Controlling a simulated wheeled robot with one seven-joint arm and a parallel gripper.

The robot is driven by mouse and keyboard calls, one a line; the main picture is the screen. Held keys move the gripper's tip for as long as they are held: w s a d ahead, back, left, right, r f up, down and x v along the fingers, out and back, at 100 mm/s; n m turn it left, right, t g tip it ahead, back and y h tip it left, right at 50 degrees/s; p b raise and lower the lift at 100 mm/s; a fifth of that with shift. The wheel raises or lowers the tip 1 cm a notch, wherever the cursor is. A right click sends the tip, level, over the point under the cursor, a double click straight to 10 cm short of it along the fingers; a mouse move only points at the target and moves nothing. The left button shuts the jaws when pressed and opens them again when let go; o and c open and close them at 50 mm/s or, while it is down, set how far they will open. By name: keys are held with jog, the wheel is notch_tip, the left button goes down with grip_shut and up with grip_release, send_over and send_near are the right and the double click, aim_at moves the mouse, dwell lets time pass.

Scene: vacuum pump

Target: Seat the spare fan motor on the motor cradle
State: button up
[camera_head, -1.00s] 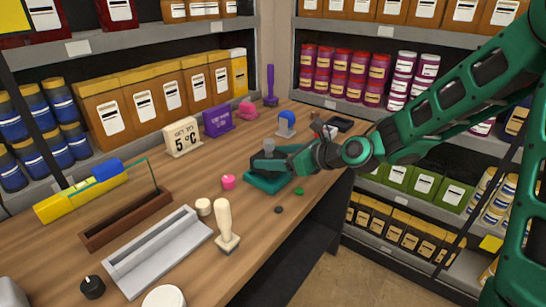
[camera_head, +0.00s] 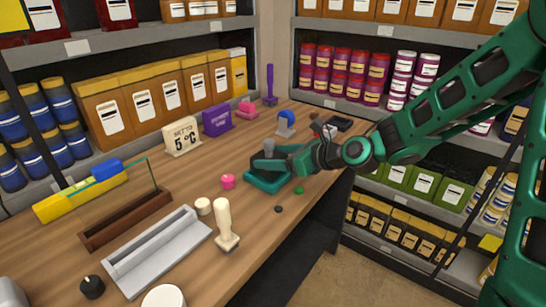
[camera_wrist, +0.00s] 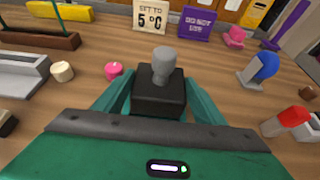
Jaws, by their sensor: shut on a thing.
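My gripper (camera_wrist: 160,95) has its teal fingers on both sides of a black block with a grey cylindrical top (camera_wrist: 162,68), which I take to be the spare fan motor. It is upright. In the head view its grey top (camera_head: 269,147) shows above my teal gripper, which hides the block's lower part. I cannot tell whether the block touches the table. No part is clearly marked as the motor cradle. A long grey channelled tray (camera_head: 158,252) lies at the left front of the bench, apart from the gripper; it may be the cradle.
A pink knob (camera_head: 228,181), a cream cylinder (camera_head: 203,206) and a cream-handled stamp (camera_head: 225,225) stand left of the gripper. A blue-topped grey piece (camera_head: 286,122) is behind it. A sign (camera_head: 182,138) stands at the back. Bare wood lies between them.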

jog(key=shift+f, duration=1.3)
dwell(1.8)
jog(key=o, duration=1.7)
jog(key=shift+o, duration=0.2)
jog(key=shift+f, duration=0.1)
jog(key=shift+r, duration=4.55)
jog(key=shift+s+d, duration=0.1)
